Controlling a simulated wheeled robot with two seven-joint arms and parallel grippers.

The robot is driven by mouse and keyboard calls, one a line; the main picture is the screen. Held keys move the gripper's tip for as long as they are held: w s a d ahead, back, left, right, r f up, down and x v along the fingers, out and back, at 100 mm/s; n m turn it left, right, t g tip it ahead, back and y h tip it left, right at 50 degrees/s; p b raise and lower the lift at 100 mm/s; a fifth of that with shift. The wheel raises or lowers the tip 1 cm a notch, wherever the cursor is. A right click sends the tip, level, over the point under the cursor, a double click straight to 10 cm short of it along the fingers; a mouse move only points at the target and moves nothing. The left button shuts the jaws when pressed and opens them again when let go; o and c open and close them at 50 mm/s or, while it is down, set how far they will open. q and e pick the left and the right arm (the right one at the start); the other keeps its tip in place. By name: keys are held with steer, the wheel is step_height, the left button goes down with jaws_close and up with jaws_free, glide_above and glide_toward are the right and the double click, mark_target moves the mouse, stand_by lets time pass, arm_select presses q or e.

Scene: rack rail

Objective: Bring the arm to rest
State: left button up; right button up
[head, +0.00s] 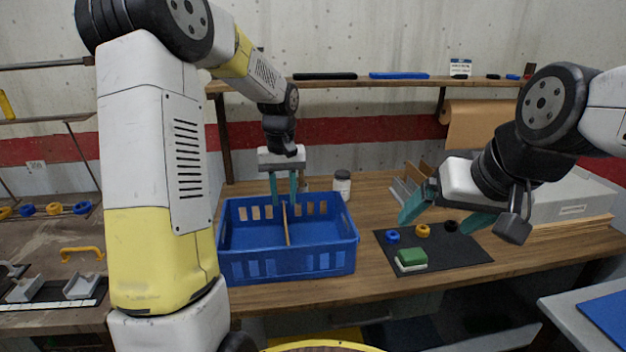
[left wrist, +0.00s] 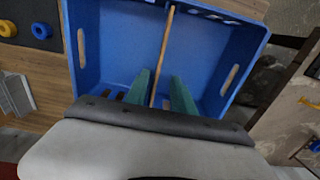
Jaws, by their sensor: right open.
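My left gripper (head: 284,198) points down over the far part of a blue crate (head: 300,263). Its two teal fingers are apart, with nothing seen held between them. In the left wrist view, the fingers (left wrist: 160,98) show on either side of the crate's thin wooden divider (left wrist: 161,60); I cannot tell whether they touch it. My right gripper (head: 438,219) is open and empty above the far part of a black mat (head: 455,262) on the wooden table. Its arm comes in from the right.
On the mat are a green and white block (head: 411,259), a blue ring (head: 393,236), a yellow ring (head: 423,231) and a dark ring (head: 451,226). A jar (head: 342,184) stands behind the crate. A shelf (head: 400,82) crosses the wall. A grey box (head: 570,198) stands at right.

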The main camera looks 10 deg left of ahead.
arm_select(q)
steer(key=s+r+m+t, duration=0.1)
steer(key=s+r, duration=0.3)
steer(key=s, duration=0.4)
steer(key=s+d+r+m+t+h, duration=0.1)
steer(key=s+r+t, duration=0.2)
steer(key=s, duration=0.4)
steer(key=s+d+r+m+t+h, duration=0.1)
steer(key=s+r+t, duration=0.1)
steer(key=s+r, duration=0.3)
steer(key=s, duration=0.3)
steer(key=shift+s+m, duration=0.3)
